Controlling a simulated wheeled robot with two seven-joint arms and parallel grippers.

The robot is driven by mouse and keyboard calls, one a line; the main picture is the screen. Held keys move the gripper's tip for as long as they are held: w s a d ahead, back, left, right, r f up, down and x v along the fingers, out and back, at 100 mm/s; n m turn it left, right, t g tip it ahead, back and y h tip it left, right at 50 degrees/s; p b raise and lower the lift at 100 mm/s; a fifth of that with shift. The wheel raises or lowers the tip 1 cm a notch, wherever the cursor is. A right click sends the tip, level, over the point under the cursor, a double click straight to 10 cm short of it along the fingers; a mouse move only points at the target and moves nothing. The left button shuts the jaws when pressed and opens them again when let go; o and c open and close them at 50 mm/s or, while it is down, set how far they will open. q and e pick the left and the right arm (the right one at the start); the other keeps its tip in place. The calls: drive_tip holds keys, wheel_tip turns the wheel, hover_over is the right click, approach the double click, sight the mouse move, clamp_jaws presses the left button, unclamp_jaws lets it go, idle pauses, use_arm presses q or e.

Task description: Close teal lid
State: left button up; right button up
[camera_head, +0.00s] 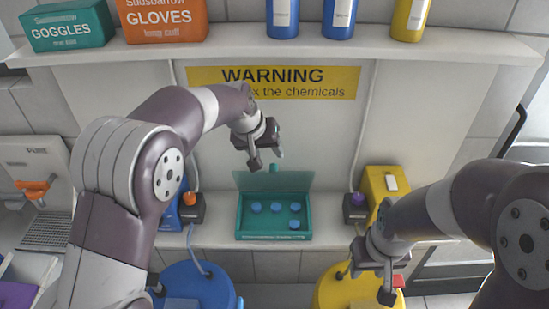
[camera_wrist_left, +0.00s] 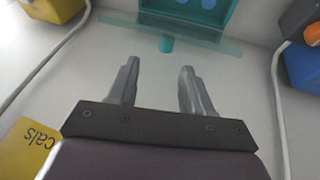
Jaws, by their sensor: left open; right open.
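The teal box (camera_head: 274,237) sits open on the counter in the middle of the head view, with several blue round pieces inside. Its translucent teal lid (camera_head: 273,181) stands raised at the back edge; a small teal knob shows at the lid's top. In the left wrist view the lid (camera_wrist_left: 205,38) and its knob (camera_wrist_left: 167,45) are ahead of the fingers. My left gripper (camera_head: 266,160) is open and empty, above and behind the lid, apart from it. It also shows in the left wrist view (camera_wrist_left: 158,80). My right gripper (camera_head: 372,284) is open in front of the counter at the lower right.
A yellow box (camera_head: 384,187) stands right of the teal box, and a blue box (camera_head: 172,214) stands left. A shelf (camera_head: 250,45) with bottles and boxes runs above. Blue (camera_head: 200,285) and yellow (camera_head: 335,290) barrels stand in front below. The counter beside the teal box has free room.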

sight(272, 164)
use_arm(q)
drive_tip(key=x, duration=0.2)
drive_tip(key=a+p+x, duration=0.1)
drive_tip(key=x, duration=0.2)
drive_tip(key=w+p+x, duration=0.1)
drive_tip(key=x, duration=0.2)
drive_tip(key=shift+a, duration=0.2)
drive_tip(key=shift+d+f, duration=0.15)
drive_tip(key=shift+s+d+f, duration=0.15)
drive_tip(key=shift+d, duration=0.15)
drive_tip(key=shift+a, duration=0.1)
drive_tip(key=c, duration=0.4)
drive_tip(key=shift+f, duration=0.1)
drive_tip(key=c, duration=0.4)
clamp_jaws()
use_arm(e)
drive_tip(key=r, duration=0.2)
drive_tip(key=shift+w+a+r, duration=0.3)
drive_tip(key=shift+w, duration=0.1)
